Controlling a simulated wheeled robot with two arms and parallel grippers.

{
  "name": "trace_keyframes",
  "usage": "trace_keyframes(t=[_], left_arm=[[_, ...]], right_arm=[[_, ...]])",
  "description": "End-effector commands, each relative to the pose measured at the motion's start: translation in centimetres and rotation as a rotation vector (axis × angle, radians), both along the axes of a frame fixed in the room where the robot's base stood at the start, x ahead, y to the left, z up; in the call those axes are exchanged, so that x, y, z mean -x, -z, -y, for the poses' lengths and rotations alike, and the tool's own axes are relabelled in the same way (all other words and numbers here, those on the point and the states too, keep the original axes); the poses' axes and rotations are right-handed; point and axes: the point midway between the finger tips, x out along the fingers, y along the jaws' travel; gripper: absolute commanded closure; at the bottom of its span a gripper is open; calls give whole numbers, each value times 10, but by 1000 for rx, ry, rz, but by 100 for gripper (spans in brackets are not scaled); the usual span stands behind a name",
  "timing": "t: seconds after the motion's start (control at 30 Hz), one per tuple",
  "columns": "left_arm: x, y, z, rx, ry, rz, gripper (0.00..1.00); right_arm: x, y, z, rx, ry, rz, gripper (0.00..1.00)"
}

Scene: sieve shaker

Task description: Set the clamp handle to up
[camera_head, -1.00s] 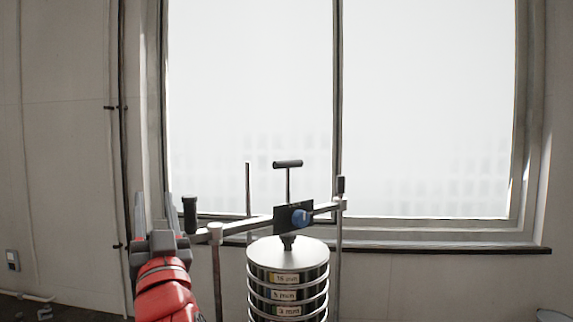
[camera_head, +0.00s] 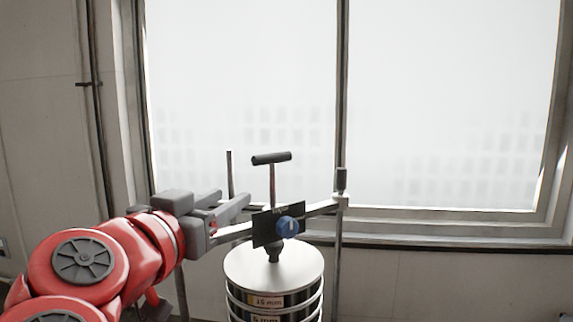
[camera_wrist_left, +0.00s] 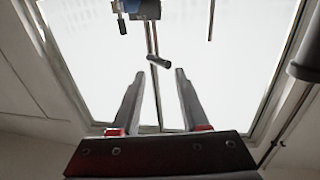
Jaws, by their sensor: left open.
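The clamp's T-shaped handle (camera_head: 272,158) has a black crossbar on a thin upright rod. It stands above a dark plate (camera_head: 265,226) with a blue knob (camera_head: 288,226), on the bar over the sieve stack. My left gripper (camera_head: 234,198) is open and empty, left of the handle's rod and a little lower than the crossbar. In the left wrist view the crossbar (camera_wrist_left: 158,60) lies just beyond the open fingertips (camera_wrist_left: 159,72), apart from them as far as I can tell. My left gripper hides the left end of the clamp bar. My right gripper is not in view.
The sieve stack (camera_head: 275,270) with its round metal lid stands below the clamp. A post with a black grip (camera_head: 341,180) rises at the right, and a thin rod (camera_head: 230,170) at the left. A bright window (camera_head: 440,110) fills the back.

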Motion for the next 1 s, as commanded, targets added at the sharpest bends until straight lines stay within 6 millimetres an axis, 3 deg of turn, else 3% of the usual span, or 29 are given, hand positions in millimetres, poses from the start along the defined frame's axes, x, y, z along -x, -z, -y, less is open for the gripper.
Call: trace_keyframes(t=[0.17,0.4,0.57,1.0], left_arm=[[0,1,4,-3,19,-4,55],[-24,6,12,-8,15,-10,55],[-50,-2,24,-1,20,-12,55],[-85,-2,38,-5,13,-2,55]], right_arm=[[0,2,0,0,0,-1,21],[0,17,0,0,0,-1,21],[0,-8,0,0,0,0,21],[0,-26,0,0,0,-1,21]])
